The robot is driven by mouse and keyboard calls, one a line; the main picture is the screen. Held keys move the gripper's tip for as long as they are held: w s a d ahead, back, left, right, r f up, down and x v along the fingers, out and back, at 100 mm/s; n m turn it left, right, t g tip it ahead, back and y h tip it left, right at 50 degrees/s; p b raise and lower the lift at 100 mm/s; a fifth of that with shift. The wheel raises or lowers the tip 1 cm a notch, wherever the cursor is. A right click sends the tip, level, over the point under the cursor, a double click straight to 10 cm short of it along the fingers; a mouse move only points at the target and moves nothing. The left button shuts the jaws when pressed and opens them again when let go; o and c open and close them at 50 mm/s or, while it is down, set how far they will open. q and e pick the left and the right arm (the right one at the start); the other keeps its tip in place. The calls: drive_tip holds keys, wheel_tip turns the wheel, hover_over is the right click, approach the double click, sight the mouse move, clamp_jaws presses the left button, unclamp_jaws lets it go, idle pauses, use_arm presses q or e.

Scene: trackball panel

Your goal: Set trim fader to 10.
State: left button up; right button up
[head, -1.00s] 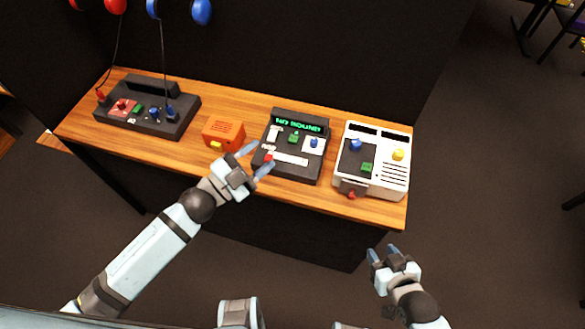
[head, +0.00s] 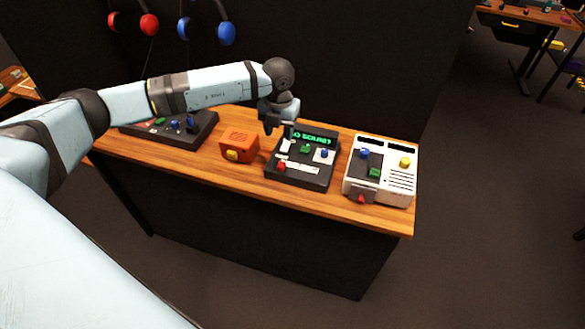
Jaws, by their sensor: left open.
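The black panel (head: 310,180) stands on the wooden counter with a green-lit display (head: 315,136). It carries a red knob (head: 282,166), a green knob (head: 306,148), a blue knob (head: 324,153) and a white part (head: 287,146) at its left. The labels are too small to read, so I cannot tell which control is the trim fader. My left gripper (head: 278,130) is open and points down over the panel's back left corner, near the white part. I cannot tell whether it touches anything. My right gripper is out of view.
An orange box (head: 239,145) with a yellow knob stands left of the panel. A white device (head: 398,175) with coloured knobs stands close on the right. Another dark panel (head: 200,128) at the left is partly hidden by my left arm. Headphones (head: 149,25) hang behind.

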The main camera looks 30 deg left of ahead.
sight(281, 164)
use_arm(q)
wheel_tip(281, 164, down, 13)
drive_tip(key=shift+f+p, duration=0.2)
drive_tip(key=shift+p, duration=0.45)
